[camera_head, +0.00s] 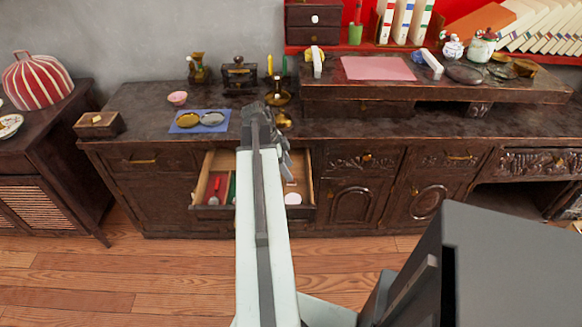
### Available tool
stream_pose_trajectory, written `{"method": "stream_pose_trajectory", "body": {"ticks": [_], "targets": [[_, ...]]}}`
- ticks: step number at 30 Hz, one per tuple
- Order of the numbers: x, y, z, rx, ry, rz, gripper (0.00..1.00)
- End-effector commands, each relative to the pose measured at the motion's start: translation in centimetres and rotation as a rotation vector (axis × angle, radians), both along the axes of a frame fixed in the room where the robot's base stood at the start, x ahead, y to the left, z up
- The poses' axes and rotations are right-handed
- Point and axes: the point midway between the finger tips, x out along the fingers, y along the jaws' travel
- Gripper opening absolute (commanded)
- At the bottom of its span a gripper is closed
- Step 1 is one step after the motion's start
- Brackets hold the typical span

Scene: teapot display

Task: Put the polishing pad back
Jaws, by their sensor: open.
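I cannot tell for sure which thing is the polishing pad. A yellow disc (188,120) and a grey disc (212,119) lie side by side on a blue mat (182,129) on the dark cabinet top. A white round thing (293,198) lies in the right part of the open drawer (203,199). My arm hides the drawer's middle. My gripper (262,112) is open, pointing away from me above the cabinet's front part, right of the blue mat. Nothing shows held in it, though its jaws are small and partly hidden.
The drawer also holds a red-handled tool (215,190). A brass vessel (277,96) stands just beyond my gripper. A pink bowl (177,98) and a dark lidded pot (239,73) stand farther left. A raised shelf (430,92) is to the right. The cabinet top between has free room.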

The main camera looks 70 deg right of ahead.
Motion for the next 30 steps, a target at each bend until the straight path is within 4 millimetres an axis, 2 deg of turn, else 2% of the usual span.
{"method": "stream_pose_trajectory", "body": {"ticks": [1, 3, 6, 9, 20, 22, 23, 26, 27, 29, 30], "targets": [[0.5, 0.2, 2.4, 0.000, 0.000, 0.002, 0.54], [1.1, 0.4, 4.0, 0.000, 0.000, 0.003, 0.54], [1.9, 0.7, 5.9, 0.000, 0.000, 0.002, 0.54], [2.5, 0.9, 7.1, 0.000, 0.000, 0.002, 0.54], [2.8, 1.1, 7.0, -0.001, 0.000, 0.001, 0.54], [3.4, 1.5, 7.0, 0.007, -0.002, 0.027, 0.54], [4.3, 2.0, 7.0, 0.016, -0.003, 0.061, 0.54], [9.8, 5.6, 6.7, 0.080, -0.011, 0.303, 0.54], [13.0, 8.1, 6.5, 0.119, -0.013, 0.453, 0.54], [17.9, 12.7, 6.2, 0.184, -0.014, 0.714, 0.54], [21.0, 16.2, 6.0, 0.227, -0.011, 0.896, 0.54]]}}
